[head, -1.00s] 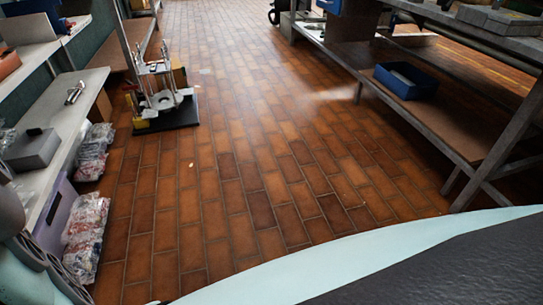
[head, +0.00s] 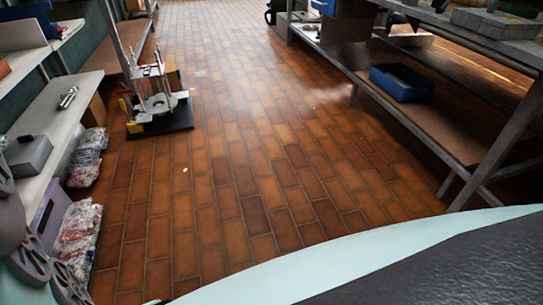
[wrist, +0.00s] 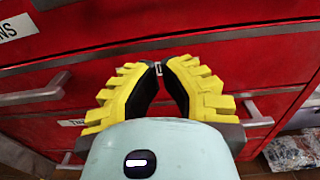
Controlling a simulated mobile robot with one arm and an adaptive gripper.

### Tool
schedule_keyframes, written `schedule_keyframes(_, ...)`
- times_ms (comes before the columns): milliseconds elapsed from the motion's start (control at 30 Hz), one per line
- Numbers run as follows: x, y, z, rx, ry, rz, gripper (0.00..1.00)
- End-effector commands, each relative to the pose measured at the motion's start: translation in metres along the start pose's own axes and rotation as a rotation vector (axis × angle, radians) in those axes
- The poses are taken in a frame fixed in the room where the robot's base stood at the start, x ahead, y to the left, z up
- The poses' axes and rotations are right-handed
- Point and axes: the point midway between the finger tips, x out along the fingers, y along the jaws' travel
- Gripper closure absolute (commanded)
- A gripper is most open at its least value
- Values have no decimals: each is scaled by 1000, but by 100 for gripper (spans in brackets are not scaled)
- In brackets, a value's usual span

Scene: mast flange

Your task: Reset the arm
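My gripper (wrist: 158,69) shows in the wrist view, with two yellow ridged fingers with black inner pads. The fingertips are together, with at most a sliver between them, and no held object shows. It is in front of a red drawer cabinet (wrist: 220,55) with grey bar handles; I cannot tell the exact distance. In the head view the gripper is out of sight. Grey round parts at the lower left edge look like part of my arm.
A stand on a black base (head: 160,124) is on the tiled floor at left. A grey bench (head: 45,125) has bags (head: 78,232) below it. A shelving unit at right holds a blue bin (head: 402,82). The middle floor is clear.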

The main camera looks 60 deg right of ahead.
Motion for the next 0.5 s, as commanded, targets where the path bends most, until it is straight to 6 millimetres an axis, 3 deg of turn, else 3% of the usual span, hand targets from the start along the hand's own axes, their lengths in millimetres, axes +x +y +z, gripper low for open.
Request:
schedule_keyframes(33,-14,-5,1,0,8,-16,100)
schedule_keyframes(300,-70,-5,0,0,9,-17,100)
schedule_keyframes(500,-91,-5,0,-3,6,-14,100)
